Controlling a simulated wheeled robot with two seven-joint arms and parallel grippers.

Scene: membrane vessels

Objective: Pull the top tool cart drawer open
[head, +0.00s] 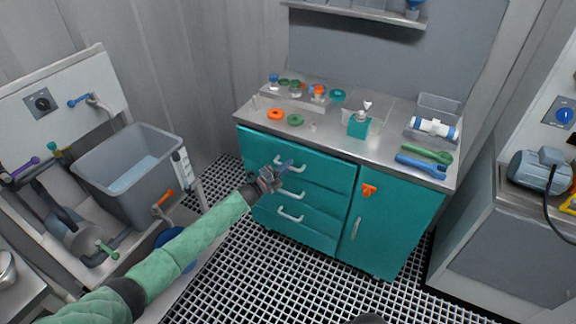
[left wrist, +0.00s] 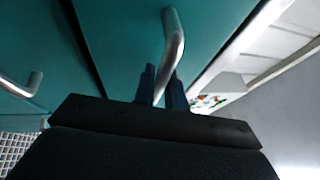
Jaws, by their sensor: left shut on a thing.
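The teal tool cart (head: 390,215) stands in the middle of the head view, with a stack of drawers on its left side and a door on its right. The top drawer (head: 315,165) is the uppermost teal front, and I see no clear gap around it. Its silver bar handle (left wrist: 174,45) shows in the left wrist view. My left gripper (head: 279,170) is at this handle, partly covering it. In the left wrist view its blue fingers (left wrist: 160,88) are shut on the bar, one on each side. My right gripper is not in view.
Lower drawer handles (head: 290,215) sit below my left gripper. The cart's top (head: 335,140) carries rings, a teal bottle, wrenches and a clear bin. A sink bench with a grey tub (head: 130,170) stands left. The grated floor (head: 310,280) before the cart looks clear.

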